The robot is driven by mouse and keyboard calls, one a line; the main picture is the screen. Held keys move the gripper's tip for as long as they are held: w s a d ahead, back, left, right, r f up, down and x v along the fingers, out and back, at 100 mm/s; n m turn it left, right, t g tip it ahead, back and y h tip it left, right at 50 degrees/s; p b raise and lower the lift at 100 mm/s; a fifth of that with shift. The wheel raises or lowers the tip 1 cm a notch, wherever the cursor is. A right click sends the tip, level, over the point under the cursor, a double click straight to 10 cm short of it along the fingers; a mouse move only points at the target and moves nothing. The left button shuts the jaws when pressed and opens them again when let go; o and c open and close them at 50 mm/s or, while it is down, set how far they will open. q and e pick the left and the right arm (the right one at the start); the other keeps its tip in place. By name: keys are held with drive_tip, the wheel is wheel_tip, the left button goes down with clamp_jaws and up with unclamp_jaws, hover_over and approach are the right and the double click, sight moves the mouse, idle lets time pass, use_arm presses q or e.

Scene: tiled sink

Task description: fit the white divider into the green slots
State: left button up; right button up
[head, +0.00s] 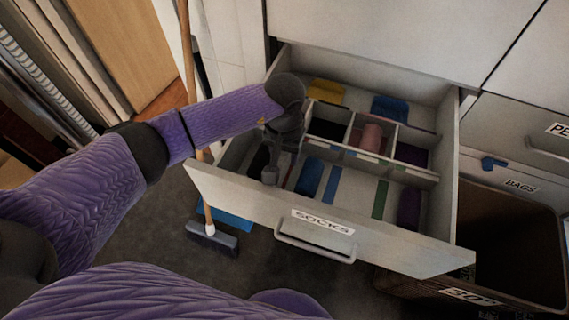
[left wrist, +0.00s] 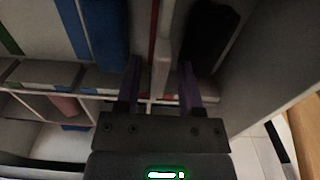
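The open drawer (head: 375,248) holds a white grid of partitions toward its back. My left gripper (head: 270,176) reaches down into the front left of the drawer. In the left wrist view its two fingers (left wrist: 161,88) are apart, on either side of the upright white divider (left wrist: 163,48), with gaps visible. A red strip runs along the drawer floor beside the divider. In the head view the gripper and wrist mostly hide the divider. A green strip (head: 380,199) lies on the drawer floor at the right, clear of the gripper. My right gripper is out of view.
A blue folded item (head: 310,176) and a blue strip (head: 330,185) lie right of the gripper. A dark purple item (head: 409,209) is near the drawer's right wall. A pink roll (head: 371,137) sits in a middle compartment. A broom (head: 211,235) stands left of the drawer.

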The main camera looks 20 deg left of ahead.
use_arm(q)
clamp_jaws()
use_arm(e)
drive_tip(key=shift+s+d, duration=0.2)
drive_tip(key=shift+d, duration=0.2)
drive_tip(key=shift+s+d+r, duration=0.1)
